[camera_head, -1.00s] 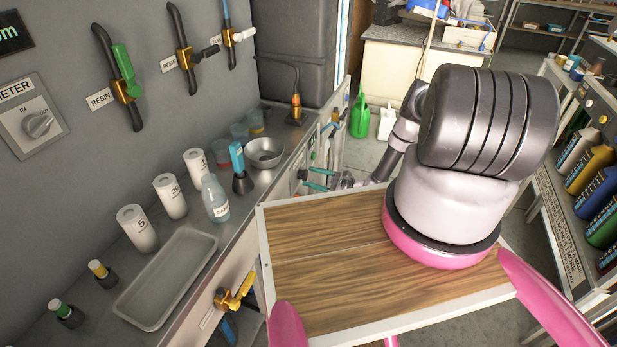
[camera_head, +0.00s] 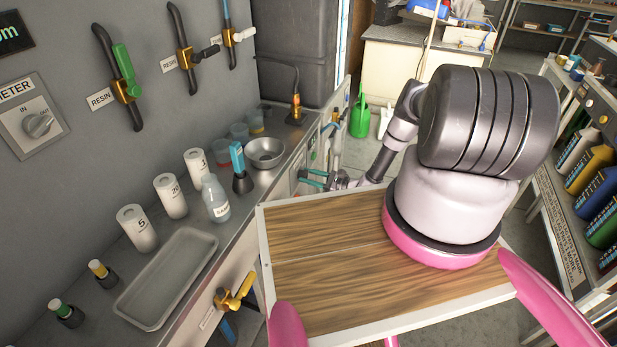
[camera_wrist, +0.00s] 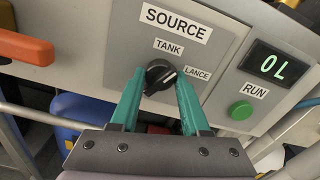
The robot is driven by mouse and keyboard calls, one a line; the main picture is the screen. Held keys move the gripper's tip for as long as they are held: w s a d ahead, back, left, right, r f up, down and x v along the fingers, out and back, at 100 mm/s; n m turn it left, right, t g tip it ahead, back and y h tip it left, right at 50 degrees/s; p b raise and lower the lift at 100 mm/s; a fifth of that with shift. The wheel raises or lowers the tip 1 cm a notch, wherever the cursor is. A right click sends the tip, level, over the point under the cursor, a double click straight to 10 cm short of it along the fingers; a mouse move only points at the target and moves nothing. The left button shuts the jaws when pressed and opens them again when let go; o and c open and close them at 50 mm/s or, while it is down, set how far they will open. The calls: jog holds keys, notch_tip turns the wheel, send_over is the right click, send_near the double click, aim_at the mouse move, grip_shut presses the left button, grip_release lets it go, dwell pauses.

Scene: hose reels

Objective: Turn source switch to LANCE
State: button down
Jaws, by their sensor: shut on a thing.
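The source switch (camera_wrist: 158,72) is a round black knob with a white mark, on a grey panel under a SOURCE label. TANK is printed above it and LANCE to its right. The white mark slants up and to the right, between the two words. My gripper (camera_wrist: 161,78) has teal fingers on the left and right of the knob and is shut on it. In the head view my gripper (camera_head: 313,179) is at the front of the bench, beyond the wooden board; the knob cannot be made out there.
Right of the switch are a green RUN button (camera_wrist: 241,110) and a display (camera_wrist: 273,67) reading 0L. An orange handle (camera_wrist: 26,47) juts out at the left. The bench holds a tray (camera_head: 165,280), white cups, a bottle (camera_head: 215,199) and a metal bowl (camera_head: 264,153).

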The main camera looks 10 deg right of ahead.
jog(key=shift+m, duration=3.7)
jog(key=shift+d, duration=0.1)
jog(key=shift+c, duration=1.9)
grip_release()
jog(key=v, duration=1)
jog(key=shift+s+d, duration=0.2)
jog(key=shift+d, duration=0.15)
